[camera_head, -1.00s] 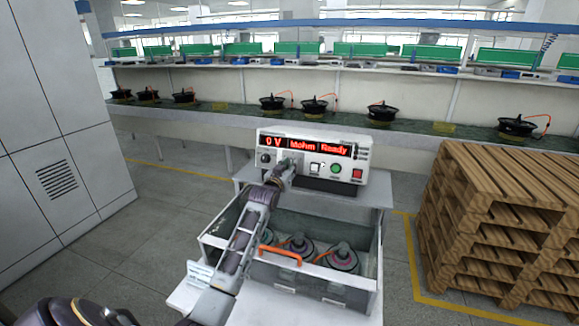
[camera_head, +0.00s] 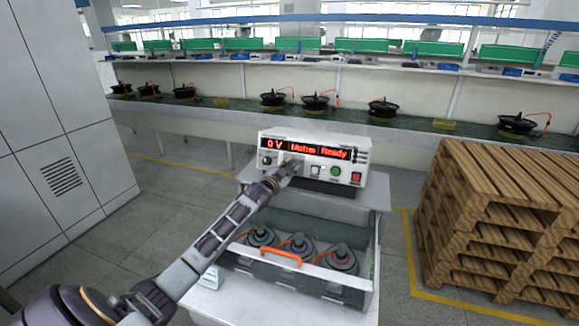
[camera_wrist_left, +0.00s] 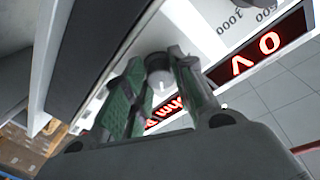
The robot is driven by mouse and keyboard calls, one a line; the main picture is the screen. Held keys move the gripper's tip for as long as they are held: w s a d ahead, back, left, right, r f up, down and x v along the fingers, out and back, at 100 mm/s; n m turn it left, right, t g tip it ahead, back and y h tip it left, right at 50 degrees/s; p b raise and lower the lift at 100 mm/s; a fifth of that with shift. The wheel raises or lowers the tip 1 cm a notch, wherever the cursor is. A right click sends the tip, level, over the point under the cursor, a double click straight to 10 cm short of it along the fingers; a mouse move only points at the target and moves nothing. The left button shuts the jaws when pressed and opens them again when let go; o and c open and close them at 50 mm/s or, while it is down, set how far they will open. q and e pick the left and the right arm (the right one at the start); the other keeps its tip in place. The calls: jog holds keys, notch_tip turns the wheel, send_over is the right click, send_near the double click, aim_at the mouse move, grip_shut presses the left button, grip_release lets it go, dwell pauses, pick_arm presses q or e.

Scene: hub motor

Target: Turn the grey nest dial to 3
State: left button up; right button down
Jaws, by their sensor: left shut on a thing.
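A white tester (camera_head: 312,165) with a red display reading "0 V", "Mohm" and "Ready" stands on the grey stand. My left gripper (camera_head: 289,167) is at its front panel, below the display, and hides the grey dial in the head view. In the left wrist view the grey dial (camera_wrist_left: 158,72) sits between the green-padded fingers of my left gripper (camera_wrist_left: 160,88), which is shut on it. A light mark shows on the dial, but its setting cannot be read. My right gripper is not in view.
A black knob (camera_head: 266,160) is left of my gripper; a white switch, green button (camera_head: 335,171) and red switch (camera_head: 356,177) are to the right. A grey box (camera_head: 371,262) with motors and an orange handle stands in front. Pallets (camera_head: 510,215) are at right.

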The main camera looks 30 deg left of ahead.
pick_arm(q)
jog(key=shift+a+r+m+p, duration=0.1)
jog(key=shift+r+m+p, duration=0.1)
jog(key=shift+m+p, duration=0.5)
jog(key=shift+m+g+h+p, duration=0.3)
jog(key=shift+m+h+p, duration=0.3)
jog(key=shift+m, duration=0.6)
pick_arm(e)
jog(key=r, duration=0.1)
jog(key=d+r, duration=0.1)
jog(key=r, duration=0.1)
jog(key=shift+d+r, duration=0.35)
pick_arm(q)
jog(key=shift+m+p, duration=0.3)
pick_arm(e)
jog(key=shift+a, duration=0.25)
pick_arm(q)
jog(key=o, duration=1)
jog(key=shift+f, duration=0.1)
jog(key=shift+o, duration=0.2)
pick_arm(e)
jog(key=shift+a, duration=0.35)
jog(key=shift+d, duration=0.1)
